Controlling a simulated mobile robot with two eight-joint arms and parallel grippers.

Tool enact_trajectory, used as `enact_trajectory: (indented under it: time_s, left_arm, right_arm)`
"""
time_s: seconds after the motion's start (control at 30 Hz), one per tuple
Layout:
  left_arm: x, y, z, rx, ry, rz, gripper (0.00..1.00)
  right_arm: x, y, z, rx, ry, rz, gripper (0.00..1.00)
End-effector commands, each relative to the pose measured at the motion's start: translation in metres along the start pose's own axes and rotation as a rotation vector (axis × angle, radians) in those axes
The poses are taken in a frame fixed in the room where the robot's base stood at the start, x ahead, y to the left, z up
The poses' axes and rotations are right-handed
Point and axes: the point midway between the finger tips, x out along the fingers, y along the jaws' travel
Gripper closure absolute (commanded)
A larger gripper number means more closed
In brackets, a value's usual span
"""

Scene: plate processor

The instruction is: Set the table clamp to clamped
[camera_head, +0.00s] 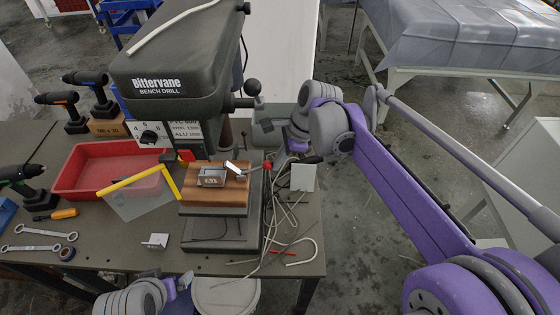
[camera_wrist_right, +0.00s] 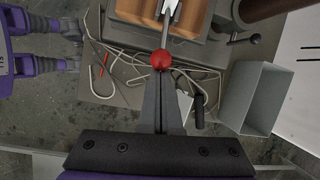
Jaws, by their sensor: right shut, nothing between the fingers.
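The table clamp is a metal bar with a red ball knob (camera_head: 267,165) at the right edge of the wooden block (camera_head: 190,197) on the drill table. Its bar (camera_wrist_right: 167,30) runs from the knob toward the block in the right wrist view. A small grey metal part (camera_head: 212,178) sits on the block. My right gripper (camera_wrist_right: 160,82) is shut and empty, its fingertips right at the red knob; I cannot tell whether they touch it. My left gripper (camera_head: 182,284) is low at the bench's front edge, and its fingers are not clear.
The bench drill (camera_head: 178,75) stands over the block, with its black-knobbed lever (camera_head: 253,87) at right. Loose cables (camera_head: 290,225) lie right of the block. A red tray (camera_head: 80,172), yellow frame (camera_head: 135,183) and wrenches (camera_head: 40,240) lie left. The front bench strip is mostly clear.

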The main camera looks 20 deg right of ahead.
Motion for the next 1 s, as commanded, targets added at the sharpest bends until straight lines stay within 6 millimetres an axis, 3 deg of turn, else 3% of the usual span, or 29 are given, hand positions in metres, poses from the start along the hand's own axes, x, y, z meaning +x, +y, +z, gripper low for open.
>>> enact_trajectory:
  time_s: [0.5,1.0]
  left_arm:
    - [-0.011,0.0,-0.013,0.0,0.013,0.0,0.0]
    - [-0.013,0.0,-0.016,0.0,0.015,0.0,0.0]
  right_arm:
    - [-0.021,-0.007,0.035,-0.003,-0.003,0.001,1.0]
    - [-0.024,-0.01,0.047,-0.001,-0.002,0.0,1.0]
